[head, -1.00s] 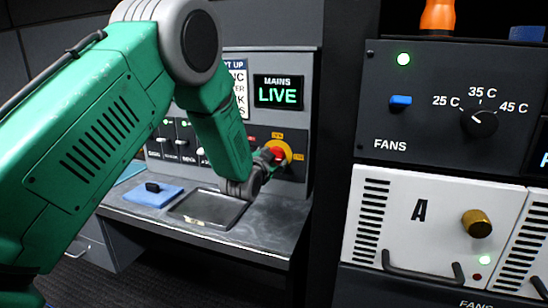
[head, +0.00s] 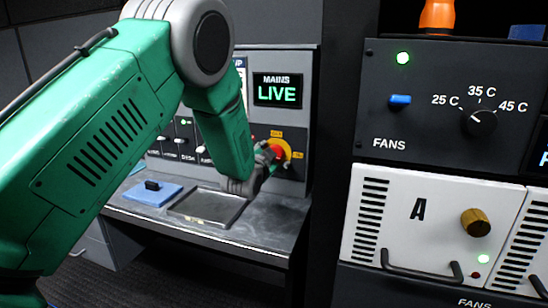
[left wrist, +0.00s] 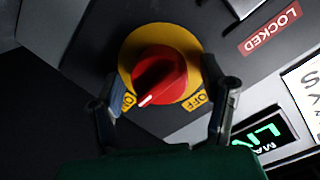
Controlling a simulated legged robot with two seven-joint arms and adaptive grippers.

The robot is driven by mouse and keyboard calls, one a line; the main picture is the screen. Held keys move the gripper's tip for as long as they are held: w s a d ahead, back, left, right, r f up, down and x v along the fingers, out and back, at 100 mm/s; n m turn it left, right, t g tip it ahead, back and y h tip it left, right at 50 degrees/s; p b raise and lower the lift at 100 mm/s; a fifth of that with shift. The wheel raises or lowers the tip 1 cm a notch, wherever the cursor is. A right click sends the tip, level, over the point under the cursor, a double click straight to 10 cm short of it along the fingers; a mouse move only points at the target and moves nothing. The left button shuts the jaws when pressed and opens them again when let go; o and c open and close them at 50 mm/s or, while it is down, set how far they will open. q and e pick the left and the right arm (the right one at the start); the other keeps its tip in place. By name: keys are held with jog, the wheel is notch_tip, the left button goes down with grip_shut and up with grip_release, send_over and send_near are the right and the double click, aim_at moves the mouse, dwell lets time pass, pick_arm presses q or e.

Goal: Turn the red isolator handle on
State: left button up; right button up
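The red isolator handle (left wrist: 160,75) sits on a round yellow plate (left wrist: 188,43) in the left wrist view. Its white mark points to the lower left, close to the ON label; the OFF label is at the lower right. In the head view the handle (head: 278,151) is on the far panel, partly hidden by my gripper. My left gripper (head: 266,160) is at the handle. Its fingers (left wrist: 160,78) are spread on either side of the handle, with gaps visible between them and the red part. The MAINS display (head: 278,91) reads LIVE in green. My right gripper is not in view.
A desk with a dark tray (head: 207,207) and a blue pad (head: 152,192) lies below the panel. A FANS panel (head: 440,130) and a white unit marked A (head: 395,225) stand close on the right. A red LOCKED label (left wrist: 271,27) is near the handle.

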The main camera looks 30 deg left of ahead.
pick_arm(q)
jog(key=shift+s, duration=0.15)
jog(key=v, duration=1.1)
jog(key=shift+s, duration=0.35)
jog(key=shift+d, duration=0.1)
